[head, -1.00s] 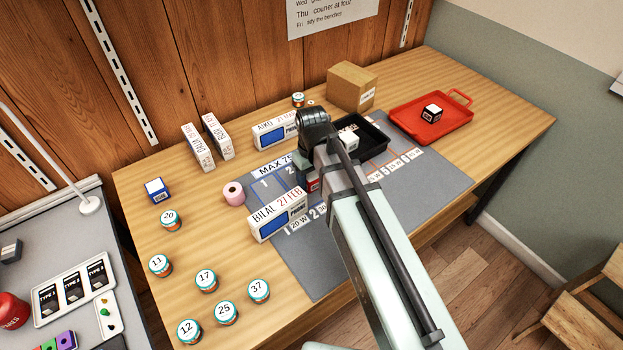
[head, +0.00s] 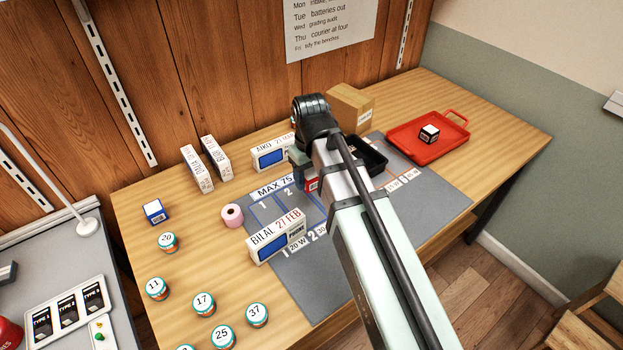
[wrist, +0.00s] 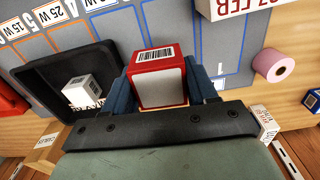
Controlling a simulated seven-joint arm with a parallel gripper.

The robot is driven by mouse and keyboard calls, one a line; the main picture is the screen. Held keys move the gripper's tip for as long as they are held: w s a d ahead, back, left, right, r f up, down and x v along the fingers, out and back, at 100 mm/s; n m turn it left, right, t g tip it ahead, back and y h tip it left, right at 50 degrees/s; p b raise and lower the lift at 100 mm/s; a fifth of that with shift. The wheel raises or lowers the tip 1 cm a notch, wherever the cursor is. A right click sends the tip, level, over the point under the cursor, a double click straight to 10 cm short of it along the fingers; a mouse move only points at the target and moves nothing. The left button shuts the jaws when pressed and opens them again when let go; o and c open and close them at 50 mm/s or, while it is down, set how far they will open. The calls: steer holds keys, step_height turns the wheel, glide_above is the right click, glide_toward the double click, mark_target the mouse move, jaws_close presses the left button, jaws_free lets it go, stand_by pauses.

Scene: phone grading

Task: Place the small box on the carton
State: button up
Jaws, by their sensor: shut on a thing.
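A small red box (wrist: 158,85) with a white face and a barcode is held between the blue fingers of my gripper (wrist: 165,92) in the wrist view. In the head view my gripper (head: 307,176) is mostly behind my arm, and only a bit of the red box (head: 312,184) shows. The brown carton (head: 352,106) stands at the back of the bench, partly behind my arm. Its edge shows at the lower left of the wrist view (wrist: 42,152). The red box is apart from the carton.
A black tray (wrist: 37,83) with a white small box (wrist: 82,90) lies beside my gripper. A red tray (head: 405,149) holds another small box (head: 429,133). Phone boxes (head: 277,237) and a pink roll (head: 232,215) are nearby. Several numbered jars (head: 203,304) stand at front left.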

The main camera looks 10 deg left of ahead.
steer(key=shift+w+d+r, duration=0.1)
steer(key=shift+d+r, duration=0.1)
steer(key=shift+r, duration=0.05)
steer(key=w+d+r+m, duration=0.1)
steer(key=w+d+r, duration=0.1)
steer(key=w+d, duration=0.3)
step_height(320, 180, up, 11)
steer(key=n, duration=0.1)
glide_above(350, 95)
steer(key=shift+w+f, duration=0.1)
steer(key=shift+f, duration=4.8)
steer(key=shift+f, duration=0.15)
steer(key=o, duration=1.1)
